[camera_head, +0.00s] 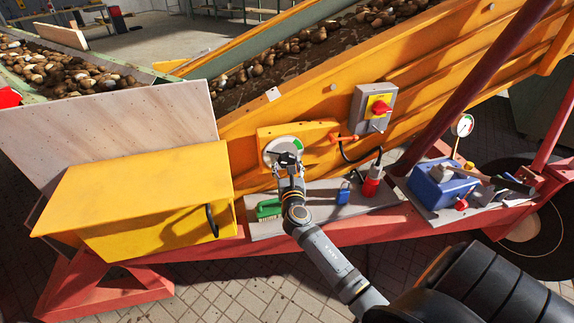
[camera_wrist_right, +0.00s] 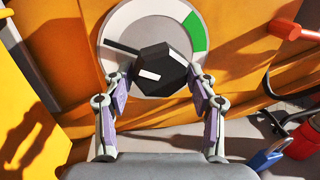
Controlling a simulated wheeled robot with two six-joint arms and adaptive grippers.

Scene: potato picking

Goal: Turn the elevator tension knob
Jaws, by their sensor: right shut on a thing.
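The elevator tension knob is black, with a white mark (camera_wrist_right: 150,74), and sits at the middle of a round dial (camera_wrist_right: 125,22) with a green sector on its upper right. The dial (camera_head: 272,146) is on the orange elevator side in the head view. My right gripper (camera_head: 288,160) reaches the knob from below. In the wrist view its two fingers (camera_wrist_right: 159,82) are shut on the knob, one on each side. A black pointer sticks out from the knob to the upper left. My left gripper is not in view.
A yellow box (camera_head: 150,190) stands left of the dial. A grey switch box (camera_head: 372,106) with a red knob is to the right. A blue toolbox (camera_head: 440,186) stands farther right.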

